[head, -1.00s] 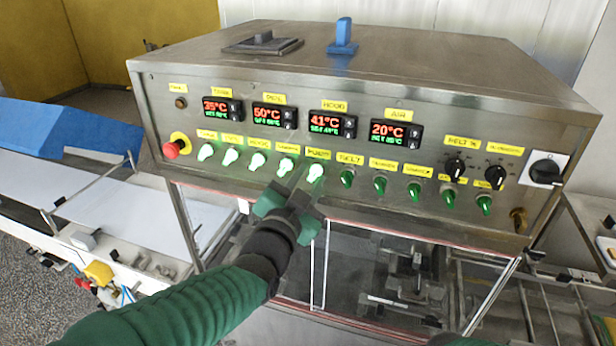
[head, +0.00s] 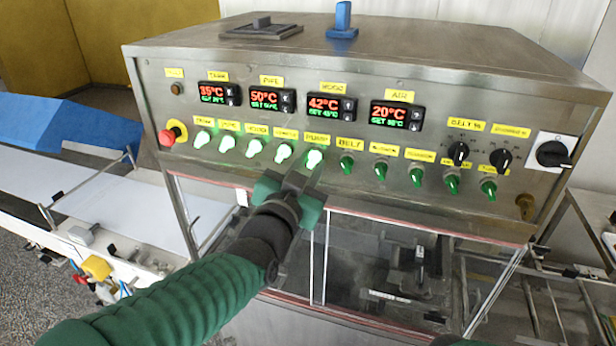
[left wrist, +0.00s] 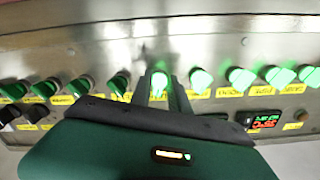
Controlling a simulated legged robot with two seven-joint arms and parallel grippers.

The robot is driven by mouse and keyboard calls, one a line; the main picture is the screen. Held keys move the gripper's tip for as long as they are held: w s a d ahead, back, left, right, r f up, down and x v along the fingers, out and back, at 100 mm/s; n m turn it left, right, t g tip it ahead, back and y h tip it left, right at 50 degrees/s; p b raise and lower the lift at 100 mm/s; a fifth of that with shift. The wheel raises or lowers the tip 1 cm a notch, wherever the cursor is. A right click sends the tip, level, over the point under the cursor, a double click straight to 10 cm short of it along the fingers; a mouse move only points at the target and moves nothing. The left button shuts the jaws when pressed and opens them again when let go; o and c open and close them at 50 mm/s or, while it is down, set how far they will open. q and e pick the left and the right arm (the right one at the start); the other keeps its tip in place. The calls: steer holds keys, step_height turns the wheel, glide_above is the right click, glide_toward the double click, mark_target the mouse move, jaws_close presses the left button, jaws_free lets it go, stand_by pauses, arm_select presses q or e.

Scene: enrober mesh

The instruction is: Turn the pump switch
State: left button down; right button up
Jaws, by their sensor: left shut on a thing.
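The pump switch (head: 314,159) is a green knob under the yellow PUMP label (head: 317,139) on the steel control panel (head: 330,205). It glows bright green. My left gripper (head: 308,174) reaches up to it from below, with its fingers on either side of the knob, shut on it. In the left wrist view the lit pump switch (left wrist: 159,82) sits between the two fingertips (left wrist: 160,90). Its exact turn angle is hard to tell. My right gripper is out of view.
Several lit green switches (head: 254,148) stand left of the pump switch. Unlit switches, beginning with the belt switch (head: 346,165), stand to its right. A red emergency button (head: 168,136) is at the panel's far left, black knobs (head: 459,153) at the right.

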arm_select(q)
steer(key=n+b, duration=0.1)
steer(key=b, duration=0.1)
steer(key=n+b, duration=0.4)
steer(key=shift+r, duration=0.25)
steer(key=shift+r+n+b, duration=0.1)
steer(key=shift+n+b, duration=0.25)
steer(key=shift+n, duration=0.15)
steer(key=shift+d+r, duration=0.1)
steer(key=shift+r, duration=0.1)
stand_by(0.4)
steer(key=c, duration=1.5)
jaws_free()
steer(key=shift+f, duration=0.25)
steer(key=shift+f, duration=0.15)
